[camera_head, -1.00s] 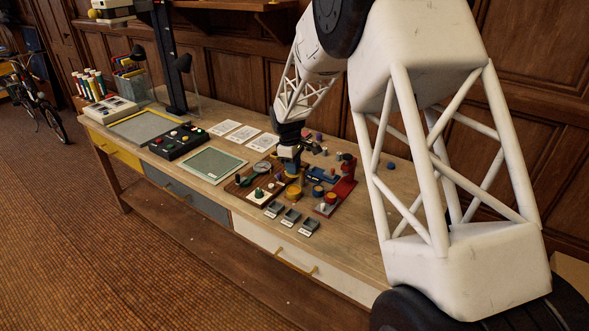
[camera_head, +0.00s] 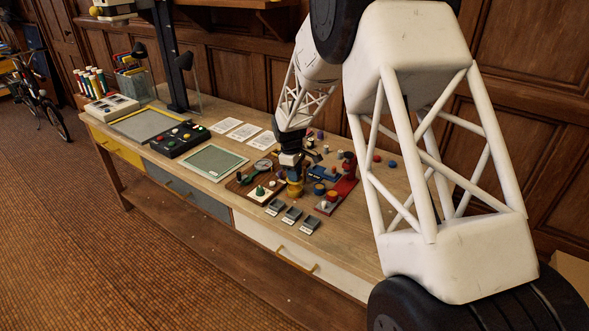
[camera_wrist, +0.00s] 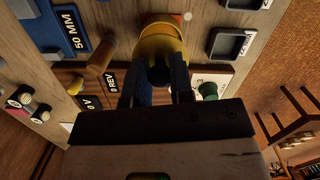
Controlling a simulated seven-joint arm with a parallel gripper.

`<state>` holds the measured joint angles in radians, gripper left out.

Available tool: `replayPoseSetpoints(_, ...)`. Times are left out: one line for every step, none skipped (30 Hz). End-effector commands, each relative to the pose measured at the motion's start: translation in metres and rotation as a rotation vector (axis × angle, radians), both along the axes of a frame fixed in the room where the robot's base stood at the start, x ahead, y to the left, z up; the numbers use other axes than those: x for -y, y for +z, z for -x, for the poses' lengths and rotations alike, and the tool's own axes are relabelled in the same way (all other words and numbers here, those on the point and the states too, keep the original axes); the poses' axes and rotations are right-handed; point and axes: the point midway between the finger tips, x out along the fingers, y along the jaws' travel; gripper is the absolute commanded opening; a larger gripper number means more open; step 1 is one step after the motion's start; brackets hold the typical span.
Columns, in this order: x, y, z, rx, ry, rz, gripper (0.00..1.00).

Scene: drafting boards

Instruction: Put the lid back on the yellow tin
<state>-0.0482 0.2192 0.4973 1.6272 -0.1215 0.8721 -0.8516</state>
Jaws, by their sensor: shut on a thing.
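The yellow tin (camera_head: 295,191) stands upright on the bench, directly below my gripper (camera_head: 294,174). In the wrist view, my gripper (camera_wrist: 157,88) is shut on the dark knob (camera_wrist: 159,75) of the yellow lid (camera_wrist: 150,48). The lid is over the tin's mouth and roughly in line with it. The tin's yellow side shows just beyond the lid (camera_wrist: 163,26). I cannot tell whether the lid rests on the tin or hovers just above it. The fingers and lid hide the tin's opening.
Small grey trays (camera_head: 293,215) lie in front of the tin. A board with a green knob (camera_head: 260,191) is to its left, and a blue block (camera_head: 322,173) and red stand (camera_head: 347,176) are to its right. Several small coloured pieces crowd the bench behind.

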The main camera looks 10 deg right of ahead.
Motion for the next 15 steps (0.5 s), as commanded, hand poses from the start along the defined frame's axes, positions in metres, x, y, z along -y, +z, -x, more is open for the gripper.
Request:
replayPoseSetpoints(0.0,-0.004,0.0,-0.001,0.0,0.0,0.0)
replayPoseSetpoints(0.0,-0.006,0.0,-0.001,0.0,0.0,0.0)
replayPoseSetpoints(0.0,-0.008,0.0,-0.001,0.0,0.0,0.0)
replayPoseSetpoints(0.0,-0.01,0.0,-0.001,0.0,0.0,0.0)
replayPoseSetpoints(0.0,-0.012,0.0,-0.001,0.0,0.0,0.0)
replayPoseSetpoints(0.0,-0.014,0.0,0.0,0.0,0.0,0.0)
replayPoseSetpoints(0.0,-0.015,0.0,0.0,0.0,0.0,0.0)
replayPoseSetpoints(0.0,-0.017,0.0,0.0,0.0,0.0,0.0)
replayPoseSetpoints(0.0,-0.018,0.0,0.0,0.0,0.0,0.0)
replayPoseSetpoints(0.0,-0.019,0.0,0.001,0.0,0.001,0.0)
replayPoseSetpoints(0.0,-0.02,0.0,0.001,0.0,0.0,0.0)
replayPoseSetpoints(0.0,-0.021,0.0,0.001,0.0,0.0,0.0)
replayPoseSetpoints(0.0,-0.022,0.0,0.001,0.0,0.0,0.0)
replayPoseSetpoints(0.0,-0.023,0.0,0.001,0.0,0.0,0.0)
replayPoseSetpoints(0.0,-0.023,0.0,0.001,0.0,0.0,0.0)
